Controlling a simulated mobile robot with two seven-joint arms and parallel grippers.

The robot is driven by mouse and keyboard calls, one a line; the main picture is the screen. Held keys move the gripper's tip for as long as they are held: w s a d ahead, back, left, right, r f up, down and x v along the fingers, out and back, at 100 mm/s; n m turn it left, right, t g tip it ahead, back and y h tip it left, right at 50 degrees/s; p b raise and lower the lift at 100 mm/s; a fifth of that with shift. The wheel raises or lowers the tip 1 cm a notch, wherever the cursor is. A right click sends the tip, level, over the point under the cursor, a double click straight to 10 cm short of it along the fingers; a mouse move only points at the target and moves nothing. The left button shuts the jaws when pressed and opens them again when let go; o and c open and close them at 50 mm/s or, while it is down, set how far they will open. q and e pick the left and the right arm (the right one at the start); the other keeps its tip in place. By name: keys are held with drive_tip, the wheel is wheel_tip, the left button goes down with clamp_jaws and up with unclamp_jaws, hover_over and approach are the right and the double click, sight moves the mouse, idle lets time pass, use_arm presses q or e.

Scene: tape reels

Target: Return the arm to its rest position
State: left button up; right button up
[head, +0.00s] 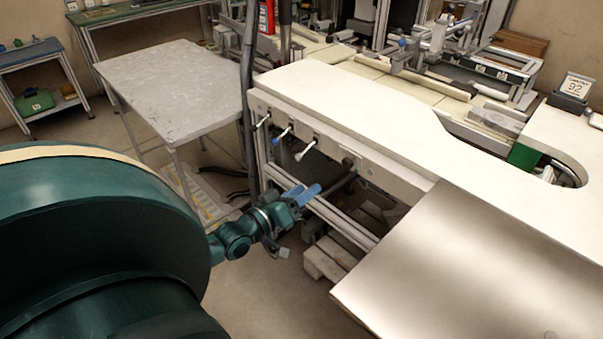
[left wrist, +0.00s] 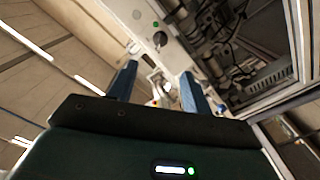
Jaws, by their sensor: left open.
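My left gripper (head: 304,194) is in the middle of the head view, with its blue fingers pointing right, in front of the white workbench (head: 345,115). In the left wrist view its two blue fingers (left wrist: 155,88) stand apart with nothing between them. The teal arm comes in from the left, and its large near link hides the lower left of the head view. My right gripper shows in neither view.
A grey metal table (head: 175,90) stands at the back left. The white workbench has small levers (head: 305,150) on its front side. A shiny metal plate (head: 480,270) fills the lower right. A wooden pallet (head: 330,258) lies under the bench. Bare floor shows below the gripper.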

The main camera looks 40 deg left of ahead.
use_arm(q)
drive_tip(key=shift+s+d, duration=0.1)
idle(0.5)
drive_tip(key=s+d+f+m+g+h+p, duration=0.1)
drive_tip(key=s+d+f+m+g, duration=0.2)
drive_tip(key=s+d, duration=0.4)
drive_tip(key=s+d+f+m+g+h, duration=0.1)
drive_tip(key=s+d+f+m+g, duration=0.3)
drive_tip(key=d, duration=1.1)
drive_tip(key=s+f+m, duration=0.2)
drive_tip(key=s, duration=0.1)
drive_tip(key=shift+d+f+p, duration=0.25)
drive_tip(key=shift+f+p, duration=0.05)
drive_tip(key=shift+p, duration=0.1)
